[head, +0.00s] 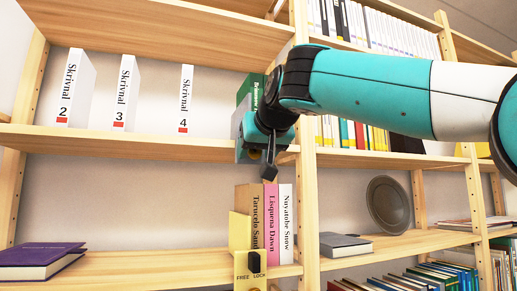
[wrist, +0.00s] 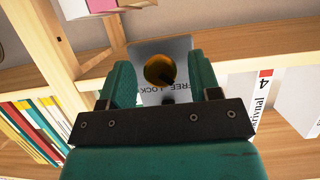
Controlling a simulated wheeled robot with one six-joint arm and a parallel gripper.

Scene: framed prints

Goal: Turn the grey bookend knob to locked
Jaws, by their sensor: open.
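The grey bookend (wrist: 181,52) fills the centre of the wrist view, its FREE/LOCK lettering upside down. A round amber knob (wrist: 158,70) with a dark middle stands out from it. I cannot tell which word the knob points at. My gripper (wrist: 158,80) is open, its two teal fingers on either side of the knob; whether they touch it is unclear. In the head view, my gripper (head: 250,128) is at the right end of the middle shelf, in front of the grey bookend (head: 241,154) and a green book (head: 243,90), hiding most of the bookend.
Below, a yellow bookend (head: 240,233) with a black knob (head: 254,262) stands by several upright books (head: 271,220). White Skrivnal volumes (head: 123,95) stand to the left on the middle shelf. A wooden upright (head: 308,200) is just right of my gripper. A purple book (head: 40,256) lies lower left.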

